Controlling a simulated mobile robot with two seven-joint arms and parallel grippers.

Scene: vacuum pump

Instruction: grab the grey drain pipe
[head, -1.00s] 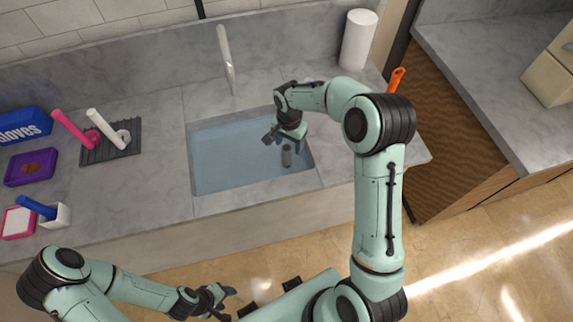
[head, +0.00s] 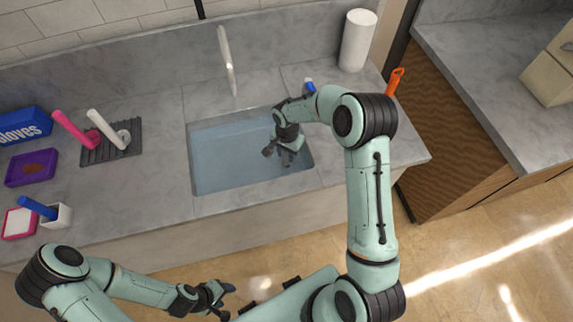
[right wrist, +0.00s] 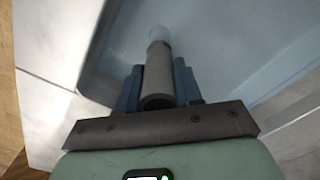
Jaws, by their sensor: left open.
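The grey drain pipe (right wrist: 158,75) shows in the right wrist view as a grey cylinder with a paler far end. It lies between the two blue fingers of my right gripper (right wrist: 157,72). The fingers are close along both sides of it; I cannot tell whether they press on it. In the head view my right gripper (head: 278,155) is inside the right part of the sink (head: 225,185) and hides the pipe. My left gripper (head: 225,300) is open and empty, in front of the counter at the bottom.
The faucet (head: 227,62) rises behind the sink. A paper roll (head: 357,40) and an orange-handled item (head: 396,80) stand to the right. A ribbed mat (head: 110,148), glove box (head: 24,125) and purple tray (head: 30,168) are left. The sink's left half is clear.

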